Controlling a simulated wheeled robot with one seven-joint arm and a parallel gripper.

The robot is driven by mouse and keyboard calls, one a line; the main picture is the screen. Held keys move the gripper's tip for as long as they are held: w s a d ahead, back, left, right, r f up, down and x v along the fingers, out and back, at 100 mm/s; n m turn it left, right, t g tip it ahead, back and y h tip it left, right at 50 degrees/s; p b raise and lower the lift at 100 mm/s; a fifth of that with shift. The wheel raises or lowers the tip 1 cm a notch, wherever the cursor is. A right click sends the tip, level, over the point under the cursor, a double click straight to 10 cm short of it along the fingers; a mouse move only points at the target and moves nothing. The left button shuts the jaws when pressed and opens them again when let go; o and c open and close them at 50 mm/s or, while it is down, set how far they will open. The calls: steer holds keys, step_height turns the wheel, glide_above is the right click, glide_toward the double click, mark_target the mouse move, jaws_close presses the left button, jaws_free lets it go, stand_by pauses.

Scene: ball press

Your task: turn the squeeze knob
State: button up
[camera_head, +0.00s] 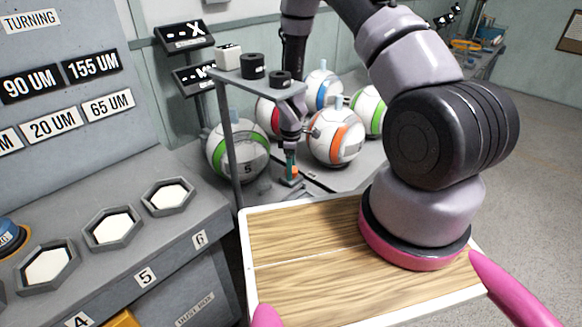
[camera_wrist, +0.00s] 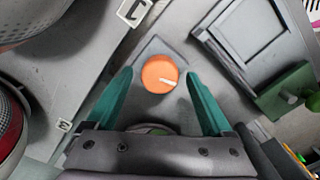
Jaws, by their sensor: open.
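My gripper (camera_wrist: 161,82) is open. Its two teal fingers stand on the left and right of the knob, with gaps on both sides. In the head view my gripper (camera_head: 290,160) points down behind the grey frame, and a small orange bit of the knob (camera_head: 294,172) shows by its fingers. I cannot tell the exact height of the fingertips over the plate.
Several striped white balls, one a green-striped ball (camera_head: 238,151), stand around the press. A grey post and shelf (camera_head: 258,82) are close to my wrist. A green block (camera_wrist: 288,90) lies right of the fingers. A panel with hexagonal windows (camera_head: 110,230) is at left.

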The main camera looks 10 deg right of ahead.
jaws_close()
steer(key=shift+m, duration=0.4)
steer(key=m, duration=0.4)
steer(key=shift+w+m, duration=0.1)
steer(key=shift+m, duration=0.2)
steer(key=m, duration=0.5)
steer(key=c, duration=1.3)
jaws_free()
steer(key=shift+m, duration=0.3)
steer(key=shift+c, duration=0.2)
steer(key=o, duration=1.3)
steer(key=shift+o, duration=0.2)
steer(key=shift+r, duration=0.1)
